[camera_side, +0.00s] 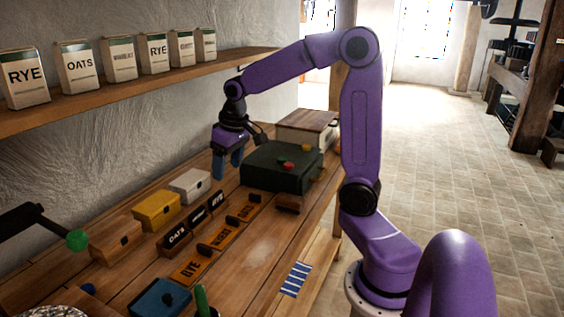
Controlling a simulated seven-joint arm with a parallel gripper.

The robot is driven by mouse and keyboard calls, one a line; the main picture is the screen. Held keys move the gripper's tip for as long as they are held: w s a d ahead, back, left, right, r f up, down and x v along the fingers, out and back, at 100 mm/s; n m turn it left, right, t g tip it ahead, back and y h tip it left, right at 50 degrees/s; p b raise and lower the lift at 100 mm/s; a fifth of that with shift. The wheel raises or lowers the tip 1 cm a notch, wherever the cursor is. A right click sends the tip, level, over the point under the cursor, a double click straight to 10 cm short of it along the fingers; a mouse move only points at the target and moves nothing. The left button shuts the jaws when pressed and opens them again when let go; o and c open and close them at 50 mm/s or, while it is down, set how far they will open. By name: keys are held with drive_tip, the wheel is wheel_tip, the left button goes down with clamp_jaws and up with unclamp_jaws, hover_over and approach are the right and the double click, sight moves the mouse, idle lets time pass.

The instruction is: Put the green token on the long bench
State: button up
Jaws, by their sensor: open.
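The long bench (255,253) is a plank-topped wooden bench running along the wall. A dark green box (262,178) stands toward its far end, with small red (287,167) and orange (306,148) pieces on its top. A small piece beside the red one may be green, but it is too small to tell; I cannot pick out the green token for certain. My gripper (228,176), with blue fingers, points down left of the dark green box, above the back of the bench. It is open, and nothing shows between its fingers.
White (190,185), yellow (156,210) and wooden (115,240) boxes line the bench's back, with label blocks in front. A black arm with a green ball (77,240) juts in at left. A shelf (130,82) with labelled tins hangs above. A blue box (160,298) stands at the near end.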

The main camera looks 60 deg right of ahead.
drive_tip(key=w+d+r+m+h, duration=0.1)
drive_tip(key=d+m, duration=0.2)
drive_tip(key=d, duration=0.5)
drive_tip(key=w+d+r+m+h, duration=0.1)
drive_tip(key=w+d+m, duration=0.1)
drive_tip(key=d, duration=0.6)
drive_tip(key=m+h, duration=0.1)
drive_tip(key=m, duration=0.4)
approach(282, 158)
drive_tip(key=x, duration=0.2)
drive_tip(key=shift+w+d+f, duration=0.1)
drive_tip(key=shift+d+f, duration=0.1)
drive_tip(key=shift+f, duration=0.15)
drive_tip(key=shift+x, duration=2.65)
drive_tip(key=shift+a, duration=0.2)
drive_tip(key=c, duration=1.2)
